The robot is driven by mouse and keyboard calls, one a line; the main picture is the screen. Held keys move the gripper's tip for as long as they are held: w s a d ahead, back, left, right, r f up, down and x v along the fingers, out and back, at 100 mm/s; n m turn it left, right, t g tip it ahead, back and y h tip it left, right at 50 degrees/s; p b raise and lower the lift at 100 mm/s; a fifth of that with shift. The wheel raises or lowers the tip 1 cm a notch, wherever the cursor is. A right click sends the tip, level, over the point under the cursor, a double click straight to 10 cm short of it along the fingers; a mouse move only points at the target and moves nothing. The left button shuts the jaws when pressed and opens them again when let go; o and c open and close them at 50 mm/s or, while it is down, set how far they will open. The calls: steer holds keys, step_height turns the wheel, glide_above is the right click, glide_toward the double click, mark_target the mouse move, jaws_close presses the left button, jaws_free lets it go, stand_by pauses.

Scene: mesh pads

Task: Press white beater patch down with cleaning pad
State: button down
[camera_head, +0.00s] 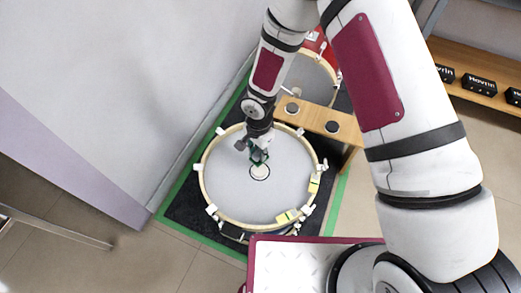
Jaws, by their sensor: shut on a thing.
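A drum (225,190) with a grey mesh head and a pale wooden hoop lies face up on the floor. A small round white patch (260,173) with a dark outline sits near the middle of the head. My gripper (259,161) points down right over the patch, shut on a small greenish thing, likely the cleaning pad. The pad is mostly hidden by the fingers and too small to make out. I cannot tell whether it touches the patch.
The drum stands on a black mat (184,207) edged with green tape. A wooden bench (312,117) with round dark pads and a red drum (318,45) stand behind. A grey wall is close on the left. A shelf (475,82) with black boxes is at right.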

mark_target(260, 170)
steer(key=shift+s+f+b, duration=0.1)
steer(key=shift+f+b, duration=0.3)
steer(key=shift+f, duration=0.35)
steer(key=shift+f+b, duration=2.05)
steer(key=shift+f, duration=0.7)
steer(key=shift+f, duration=0.2)
steer(key=shift+d, duration=0.1)
steer(key=shift+r+p, duration=1.9)
steer(key=shift+r, duration=1.65)
